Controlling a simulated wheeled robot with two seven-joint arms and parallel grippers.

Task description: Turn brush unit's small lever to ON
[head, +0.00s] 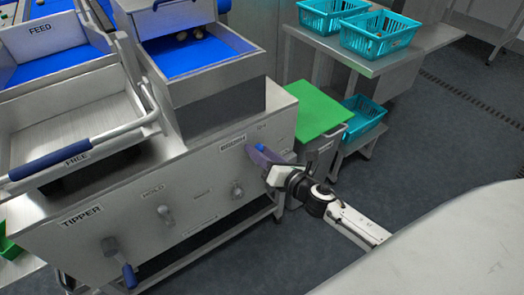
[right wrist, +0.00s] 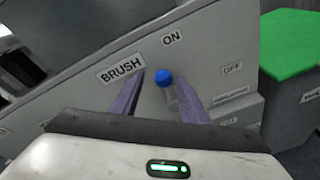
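The brush unit's small lever has a blue ball knob (right wrist: 163,77) on a short pale stem, seen in the right wrist view between the BRUSH label (right wrist: 121,70) and the OFF label (right wrist: 232,68), below the ON label (right wrist: 171,38). My right gripper (right wrist: 155,88) is open, with one purple finger on each side of the lever. The right finger is closer to the knob; I cannot tell whether it touches. In the head view the right gripper (head: 258,156) is at the panel's right end, beside the blue knob. The lever's exact setting is unclear. My left gripper is not in view.
The grey panel carries other handles: a blue-gripped TIPPER lever (head: 130,276) and a HOLD knob (head: 165,212). A green-topped bin (head: 318,110) stands right of the panel. Teal baskets (head: 380,33) stand on a steel table behind. Dark floor lies open at right.

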